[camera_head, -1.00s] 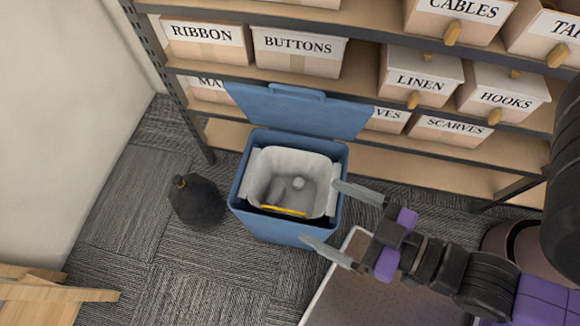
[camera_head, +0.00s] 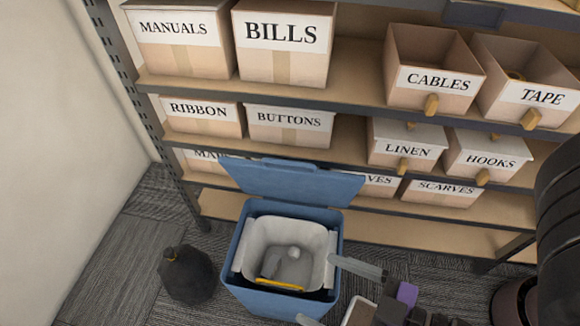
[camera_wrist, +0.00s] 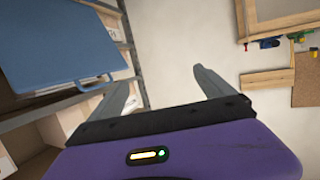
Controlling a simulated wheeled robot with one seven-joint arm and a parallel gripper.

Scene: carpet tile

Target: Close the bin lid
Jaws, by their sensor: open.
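The blue bin (camera_head: 262,298) stands on the carpet in front of the shelves, with a white liner (camera_head: 252,238) and some contents inside. Its blue lid (camera_head: 290,184) is open, tilted up and back toward the shelf. The lid also shows at the upper left of the wrist view (camera_wrist: 60,45). My gripper (camera_head: 345,292) is at the right side of the bin, its fingers spread and empty. In the wrist view my gripper's fingers (camera_wrist: 165,92) are apart, with the lid to their left. The lower finger is partly cut off by the head view's bottom edge.
A dark tied bag (camera_head: 187,277) sits on the carpet left of the bin. The shelving (camera_head: 350,105) behind holds labelled boxes, and the lid is close to its lower shelves. A wall (camera_head: 60,150) stands at the left.

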